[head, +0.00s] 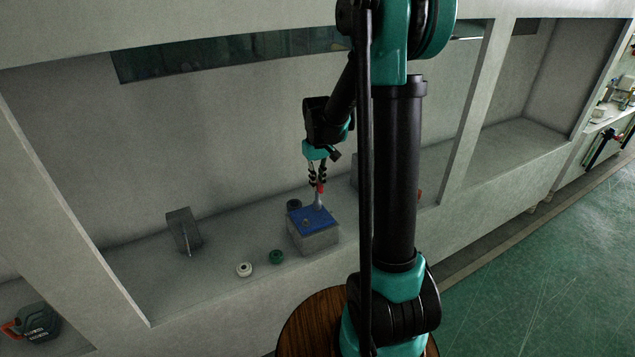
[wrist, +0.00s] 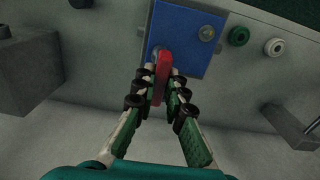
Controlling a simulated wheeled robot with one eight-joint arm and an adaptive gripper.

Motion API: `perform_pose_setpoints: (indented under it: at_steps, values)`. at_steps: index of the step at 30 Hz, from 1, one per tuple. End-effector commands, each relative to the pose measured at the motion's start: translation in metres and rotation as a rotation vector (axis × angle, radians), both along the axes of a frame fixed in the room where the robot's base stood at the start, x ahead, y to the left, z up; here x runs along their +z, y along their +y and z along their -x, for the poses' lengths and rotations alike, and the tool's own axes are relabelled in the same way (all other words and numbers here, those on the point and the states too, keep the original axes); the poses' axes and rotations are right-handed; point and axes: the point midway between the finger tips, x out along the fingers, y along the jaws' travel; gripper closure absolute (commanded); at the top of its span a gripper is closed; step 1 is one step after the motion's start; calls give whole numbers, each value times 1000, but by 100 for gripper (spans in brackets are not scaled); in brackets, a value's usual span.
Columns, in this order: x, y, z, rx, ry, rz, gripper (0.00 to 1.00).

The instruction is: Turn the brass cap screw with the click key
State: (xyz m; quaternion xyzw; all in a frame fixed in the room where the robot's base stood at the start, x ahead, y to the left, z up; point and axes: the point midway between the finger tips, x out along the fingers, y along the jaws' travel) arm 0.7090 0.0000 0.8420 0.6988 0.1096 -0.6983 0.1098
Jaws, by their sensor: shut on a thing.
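My gripper (head: 318,184) is shut on the click key (head: 320,188), which has a red handle and a grey shaft. The key stands roughly upright over the blue plate (head: 301,220) on top of a grey block (head: 315,241). In the wrist view the red handle of the key (wrist: 162,76) lies between my fingers (wrist: 156,92). The key's lower end is at the plate's far part; whether it sits on a screw is hidden. A small round screw-like head (wrist: 207,33) shows on the plate, apart from the key; its colour is too dim to call brass.
A green ring (head: 277,257) and a white ring (head: 244,269) lie left of the block. A dark ring (head: 294,204) lies behind it. A grey angled block (head: 184,230) stands further left. The alcove's back wall and left post bound the bench.

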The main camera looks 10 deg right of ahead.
Motion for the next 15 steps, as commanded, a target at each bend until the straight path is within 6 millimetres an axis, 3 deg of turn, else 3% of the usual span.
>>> perform_pose_setpoints:
  at_steps: [15]
  values:
    - [4, 0, 1, 0, 0, 0, 100]
